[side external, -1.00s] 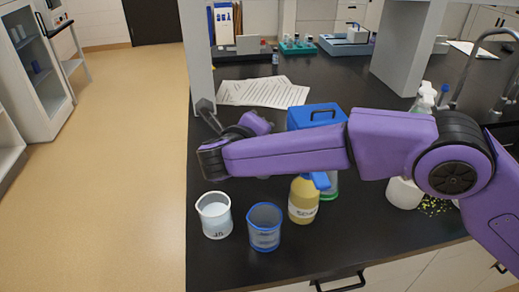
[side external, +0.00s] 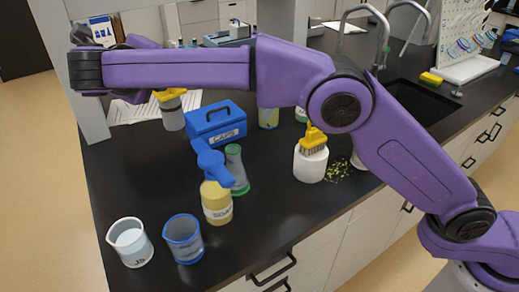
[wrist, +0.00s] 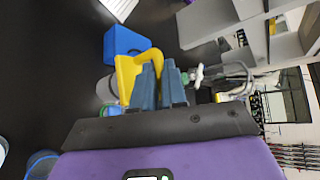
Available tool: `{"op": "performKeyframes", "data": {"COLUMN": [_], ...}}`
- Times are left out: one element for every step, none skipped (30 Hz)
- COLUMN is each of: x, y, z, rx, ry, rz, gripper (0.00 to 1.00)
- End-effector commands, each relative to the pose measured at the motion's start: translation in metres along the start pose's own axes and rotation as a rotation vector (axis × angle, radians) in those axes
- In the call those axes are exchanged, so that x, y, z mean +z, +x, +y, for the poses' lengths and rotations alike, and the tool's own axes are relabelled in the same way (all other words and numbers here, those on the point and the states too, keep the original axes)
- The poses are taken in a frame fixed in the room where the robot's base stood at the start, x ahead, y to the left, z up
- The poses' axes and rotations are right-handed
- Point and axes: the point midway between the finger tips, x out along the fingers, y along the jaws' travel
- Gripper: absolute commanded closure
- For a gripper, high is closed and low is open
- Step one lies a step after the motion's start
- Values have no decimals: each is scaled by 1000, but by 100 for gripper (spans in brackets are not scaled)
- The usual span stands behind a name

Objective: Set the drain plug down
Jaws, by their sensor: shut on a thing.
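The drain plug (wrist: 126,74) appears to be the yellow-handled piece at my gripper (wrist: 160,66) in the wrist view. My gripper's two blue-grey fingers are close together and overlap its yellow part, shut on it. In the side view the yellow piece (side external: 170,94) shows just under my purple forearm, above a grey cylinder (side external: 173,118). I cannot tell whether the yellow piece touches the cylinder. My forearm hides the fingertips in that view.
A blue CAPS box (side external: 216,125) stands right of the grey cylinder. A soap bottle (side external: 216,203), a green-based cylinder (side external: 236,170) and two beakers (side external: 130,241) (side external: 183,239) stand nearer. A white pot (side external: 310,163) holds a yellow brush. The black counter between has bare patches.

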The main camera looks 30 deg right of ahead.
Motion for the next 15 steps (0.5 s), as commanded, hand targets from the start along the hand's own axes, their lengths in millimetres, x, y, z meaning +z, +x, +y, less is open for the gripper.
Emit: {"op": "performKeyframes", "data": {"x": [-4,-7,-12,-16,-20,-25,-31,-36,-44,-50,-55,-63,-68,-73,-80], "y": [13,20,30,39,48,60,70,78,91,100,108,118,125,132,139], "z": [-9,-14,-21,-27,-33,-41,-48,-55,-65,-72,-78,-87,-92,-98,-104], "rx": [-13,-20,-29,-38,-47,-59,-69,-78,-93,-103,-113,-125,-134,-142,-152], "ry": [14,21,31,39,48,62,72,81,96,106,116,128,136,146,155], "rz": [26,41,62,81,100,126,147,168,199,220,241,266,284,301,320], "gripper": [100,100,100,100,100,100,100,100,100,100,100,100,100,100,100]}}
